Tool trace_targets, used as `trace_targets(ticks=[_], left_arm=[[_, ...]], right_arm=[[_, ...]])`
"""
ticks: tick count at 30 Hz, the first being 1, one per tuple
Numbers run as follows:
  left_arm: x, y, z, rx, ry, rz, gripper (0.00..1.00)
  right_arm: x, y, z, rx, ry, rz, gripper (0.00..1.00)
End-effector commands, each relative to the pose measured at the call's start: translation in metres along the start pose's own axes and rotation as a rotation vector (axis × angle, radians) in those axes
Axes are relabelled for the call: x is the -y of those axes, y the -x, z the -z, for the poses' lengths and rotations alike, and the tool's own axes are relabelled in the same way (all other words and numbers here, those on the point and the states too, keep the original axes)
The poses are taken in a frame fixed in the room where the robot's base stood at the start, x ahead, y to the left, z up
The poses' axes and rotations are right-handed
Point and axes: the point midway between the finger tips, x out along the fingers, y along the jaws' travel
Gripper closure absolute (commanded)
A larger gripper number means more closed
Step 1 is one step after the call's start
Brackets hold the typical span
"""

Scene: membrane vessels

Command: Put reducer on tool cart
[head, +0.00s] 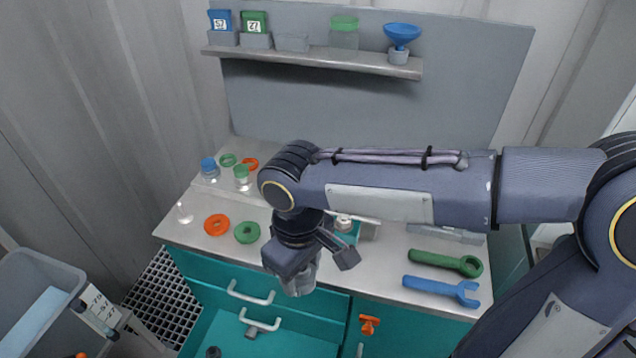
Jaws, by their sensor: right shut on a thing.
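The piece hangs below the fingers, in front of the drawers and apart from the top as far as I can tell. The fingers partly hide its shape. My left gripper is not in view.
An orange ring (216,224), a green ring (247,232), a green wrench (445,263) and a blue wrench (441,290) lie on the top. Small bottles stand at its back left. A lower drawer (222,328) is open. A grey bin (38,275) stands left.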

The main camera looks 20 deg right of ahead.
Motion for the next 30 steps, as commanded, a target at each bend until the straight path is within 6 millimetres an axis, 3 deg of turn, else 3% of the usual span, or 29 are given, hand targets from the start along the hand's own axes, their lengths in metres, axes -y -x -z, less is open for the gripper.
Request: trace_targets(ticks=[5,14,18,30], left_arm=[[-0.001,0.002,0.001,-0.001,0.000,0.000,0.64],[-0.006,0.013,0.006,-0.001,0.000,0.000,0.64],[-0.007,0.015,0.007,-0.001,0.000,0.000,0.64],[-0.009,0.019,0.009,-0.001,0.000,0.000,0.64]], right_arm=[[-0.010,-0.004,0.007,0.003,-0.005,0.001,0.76],[-0.068,-0.035,0.049,0.005,-0.006,0.001,0.76],[-0.088,-0.062,0.063,0.007,-0.003,0.002,0.76],[-0.114,-0.101,0.082,0.003,-0.002,0.001,0.76]])
